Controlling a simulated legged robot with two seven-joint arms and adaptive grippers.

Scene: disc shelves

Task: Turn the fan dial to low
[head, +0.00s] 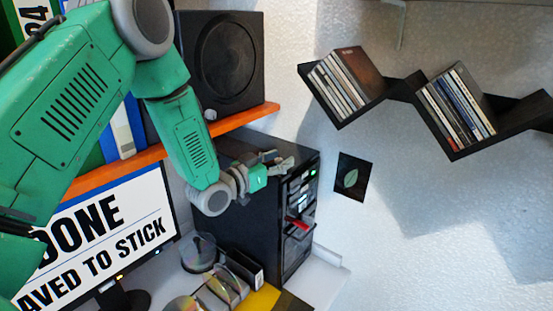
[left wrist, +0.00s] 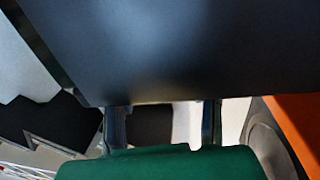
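A black computer tower (head: 243,215) stands on the desk below the orange shelf. Its narrow front panel (head: 302,195) has small lit displays and slots, and a red piece sticks out of it. I cannot make out which part is the fan dial or its setting. My left gripper (head: 279,159) is at the upper front edge of the tower, fingers pointing right; contact is unclear. In the left wrist view its two fingers (left wrist: 162,125) are apart with nothing seen held, and a large dark surface fills the top. My right gripper is not in view.
A speaker (head: 222,60) stands on the orange shelf (head: 245,121) above the tower. A monitor (head: 105,235) reads "DONE" at the lower left. Clear discs and cases (head: 225,285) lie before the tower. Black zigzag shelves (head: 400,88) hold discs on the right wall.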

